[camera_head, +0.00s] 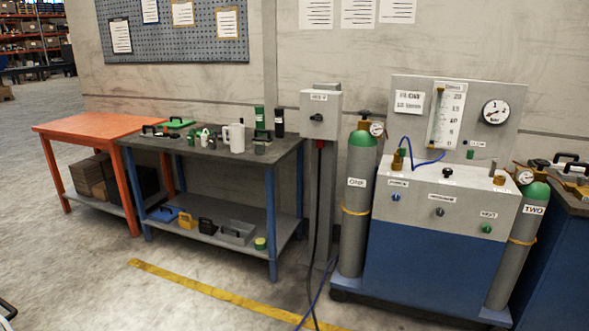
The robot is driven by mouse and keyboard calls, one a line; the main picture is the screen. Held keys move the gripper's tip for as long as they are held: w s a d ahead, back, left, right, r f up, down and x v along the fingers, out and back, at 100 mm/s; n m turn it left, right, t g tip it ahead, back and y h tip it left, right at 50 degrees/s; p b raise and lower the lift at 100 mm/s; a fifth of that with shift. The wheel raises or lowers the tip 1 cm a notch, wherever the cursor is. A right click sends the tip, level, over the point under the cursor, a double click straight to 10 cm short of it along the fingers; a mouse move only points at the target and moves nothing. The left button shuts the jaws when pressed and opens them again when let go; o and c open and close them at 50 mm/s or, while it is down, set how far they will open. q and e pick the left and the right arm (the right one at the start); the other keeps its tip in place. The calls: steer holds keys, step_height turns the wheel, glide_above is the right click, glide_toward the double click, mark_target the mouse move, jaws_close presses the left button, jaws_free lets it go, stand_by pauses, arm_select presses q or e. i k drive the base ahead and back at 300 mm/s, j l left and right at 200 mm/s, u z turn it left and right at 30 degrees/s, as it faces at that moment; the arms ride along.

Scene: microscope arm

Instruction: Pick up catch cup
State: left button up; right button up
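I cannot tell for certain which thing is the catch cup. A white jug-like vessel with a handle (235,138) stands upright on the dark-topped workbench (285,150). Small white and green items (204,138) stand to its left, too small to tell apart. A small green, yellowish-topped round container (260,243) sits on the bench's lower shelf at the right end.
An orange table (95,124) stands left of the workbench. A grey post with a switch box (321,112) and a blue-grey gas panel cart (430,240) with cylinders ONE (356,205) and TWO (520,240) stand right. The floor in front is mostly clear, with a yellow line (215,292).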

mark_target(260, 146)
steer(key=i+u, duration=0.15)
steer(key=i, duration=0.35)
steer(key=i+l+u, duration=0.1)
steer(key=i, duration=0.35)
steer(key=i+l+u, duration=0.15)
steer(key=i, duration=0.35)
steer(key=i+j+z, duration=0.4)
steer(key=i, duration=0.3)
steer(key=i+j+z, duration=0.45)
steer(key=i+j, duration=0.1)
steer(key=i, duration=0.15)
